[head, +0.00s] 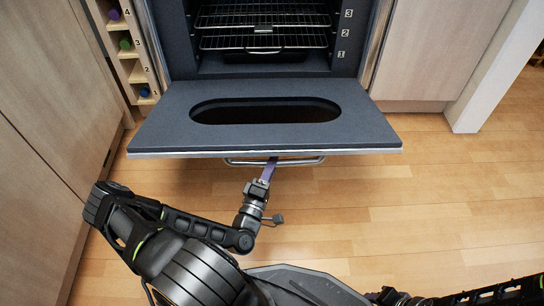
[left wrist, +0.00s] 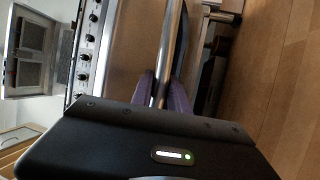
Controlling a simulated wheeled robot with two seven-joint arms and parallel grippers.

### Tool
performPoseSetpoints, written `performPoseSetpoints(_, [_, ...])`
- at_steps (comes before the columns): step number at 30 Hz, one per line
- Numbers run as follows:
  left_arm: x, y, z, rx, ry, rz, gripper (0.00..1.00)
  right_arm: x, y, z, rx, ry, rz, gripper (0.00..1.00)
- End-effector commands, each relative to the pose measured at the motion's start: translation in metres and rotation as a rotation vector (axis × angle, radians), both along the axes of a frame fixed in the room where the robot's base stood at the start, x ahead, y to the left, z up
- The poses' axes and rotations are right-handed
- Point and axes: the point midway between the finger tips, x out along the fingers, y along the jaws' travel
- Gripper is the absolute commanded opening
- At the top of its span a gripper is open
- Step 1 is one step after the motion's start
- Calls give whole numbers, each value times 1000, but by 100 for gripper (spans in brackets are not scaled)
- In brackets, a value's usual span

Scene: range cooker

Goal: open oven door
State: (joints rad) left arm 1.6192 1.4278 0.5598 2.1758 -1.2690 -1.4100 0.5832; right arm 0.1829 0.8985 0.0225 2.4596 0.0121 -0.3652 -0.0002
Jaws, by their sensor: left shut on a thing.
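The oven door (head: 350,117) is lowered to about level in the head view, with its inner side and dark oval window facing up. Its metal handle (head: 300,161) shows under the door's front edge. My left gripper (head: 270,168) is at the middle of the handle, its purple fingers partly hidden by the door. In the left wrist view the fingers (left wrist: 162,92) are shut around the handle bar (left wrist: 170,45).
The oven cavity holds wire racks (head: 265,20) and a dark tray. A narrow rack (head: 135,70) with bottles stands left of the oven. Wooden cabinets (head: 50,90) flank the left side, and a white post (head: 490,75) stands at right. The wooden floor (head: 450,190) is clear at right.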

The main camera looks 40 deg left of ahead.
Motion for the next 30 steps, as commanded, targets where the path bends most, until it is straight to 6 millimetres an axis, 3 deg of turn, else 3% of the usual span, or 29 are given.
performPoseSetpoints(15, [1, 3, -7, 9, -11, 4, 0, 0, 0, -1, 0, 0, 0, 36])
performPoseSetpoints(16, [1, 3, -7, 9, -11, 4, 22, 0, 0, -1, 0, 0, 0, 36])
performPoseSetpoints(18, [1, 2, -6, 10, -12, 3, 28, 0, 0, -1, 0, 0, 0, 36])
performPoseSetpoints(23, [1, 1, -6, 9, -12, 2, 41, 0, 0, -1, 0, 0, 0, 36])
performPoseSetpoints(30, [0, 1, -6, 9, -12, 1, 41, 0, 0, 0, 0, 0, 0, 36])
